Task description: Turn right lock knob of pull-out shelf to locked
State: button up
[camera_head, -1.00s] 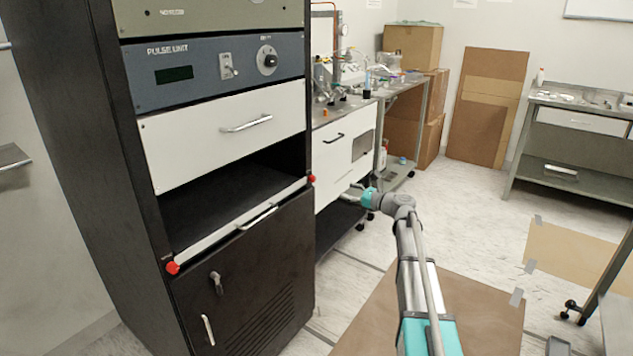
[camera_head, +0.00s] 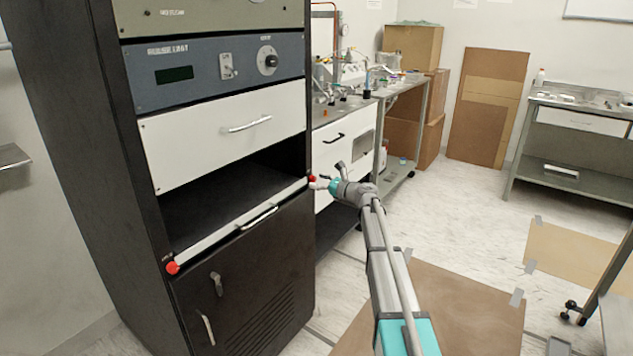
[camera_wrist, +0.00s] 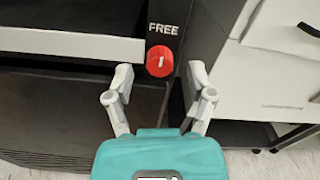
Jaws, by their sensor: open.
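The right lock knob (camera_wrist: 160,61) is a red round knob with a pale mark pointing upright, under the word FREE on the black cabinet frame. In the head view it shows as a small red spot (camera_head: 312,179) at the right end of the pull-out shelf's white front (camera_head: 215,229). My gripper (camera_wrist: 158,78) is open, with one finger on each side just below the knob in the wrist view. I cannot tell whether it touches the knob. In the head view my gripper (camera_head: 316,184) is right at the knob. The left knob (camera_head: 173,268) is also red.
The shelf front has a metal handle (camera_head: 258,217). A white drawer (camera_head: 225,140) and a blue pulse unit (camera_head: 205,75) are above it. A white cabinet (camera_head: 333,172) stands close on the right, behind my arm.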

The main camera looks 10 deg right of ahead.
jog(key=shift+w+a, duration=0.35)
jog(key=shift+a, duration=0.05)
jog(key=shift+c, duration=0.2)
grip_shut()
